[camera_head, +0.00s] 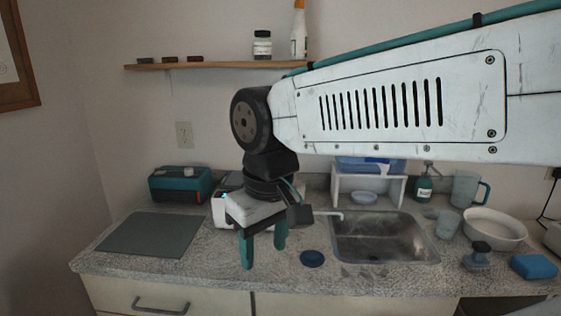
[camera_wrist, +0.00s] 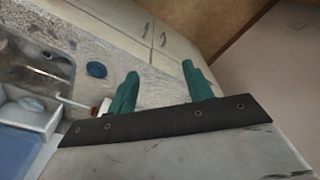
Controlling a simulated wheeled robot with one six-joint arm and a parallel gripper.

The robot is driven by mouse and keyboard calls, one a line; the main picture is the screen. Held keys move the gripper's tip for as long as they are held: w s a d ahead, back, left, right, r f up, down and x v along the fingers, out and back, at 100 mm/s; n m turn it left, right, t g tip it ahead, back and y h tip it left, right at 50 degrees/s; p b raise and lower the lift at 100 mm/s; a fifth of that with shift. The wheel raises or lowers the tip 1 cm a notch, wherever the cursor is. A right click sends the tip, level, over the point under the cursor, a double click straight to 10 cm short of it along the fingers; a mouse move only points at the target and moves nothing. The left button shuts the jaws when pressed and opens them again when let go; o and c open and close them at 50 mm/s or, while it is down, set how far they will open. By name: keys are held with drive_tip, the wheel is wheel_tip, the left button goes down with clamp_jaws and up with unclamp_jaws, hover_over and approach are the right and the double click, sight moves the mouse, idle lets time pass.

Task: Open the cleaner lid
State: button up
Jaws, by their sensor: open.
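A white appliance (camera_head: 218,210), which looks like the cleaner, stands on the counter behind my gripper. My gripper and wrist hide most of it, so I cannot tell how its lid stands. My gripper (camera_head: 263,254) is open and empty, its two teal fingers pointing down in front of the appliance. In the wrist view the gripper (camera_wrist: 160,72) has its fingers apart with nothing between them. A small white and red part (camera_wrist: 103,107) shows beside the left finger there; I cannot tell what it belongs to.
The counter has a grey mat (camera_head: 153,234) and teal box (camera_head: 180,184) at left. A dark blue round piece (camera_head: 312,258) lies right of my gripper. Further right are the sink (camera_head: 385,240), white bowl (camera_head: 495,230) and blue sponge (camera_head: 534,267). A shelf (camera_head: 215,65) hangs above.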

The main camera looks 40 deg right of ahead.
drive_tip(key=w+d+r+m, duration=0.1)
drive_tip(key=w+d+r, duration=0.2)
drive_tip(key=w, duration=0.3)
drive_tip(key=w+d+r+m, duration=0.1)
drive_tip(key=w+d+r, duration=0.25)
drive_tip(key=w, duration=0.25)
drive_tip(key=w+d+f+m, duration=0.1)
drive_tip(key=w+d, duration=0.5)
drive_tip(key=d, duration=0.2)
drive_tip(key=w+d+f+m, duration=0.1)
drive_tip(key=w+d, duration=0.5)
drive_tip(key=d, duration=0.3)
drive_tip(key=w+d+f+g, duration=0.1)
drive_tip(key=w+d, duration=0.5)
drive_tip(key=d, duration=0.3)
drive_tip(key=shift+w+f+m, duration=0.2)
drive_tip(key=shift+w+m, duration=0.15)
drive_tip(key=shift+m, duration=0.05)
wheel_tip(320, 180, down, 8)
drive_tip(key=shift+r, duration=0.25)
clamp_jaws()
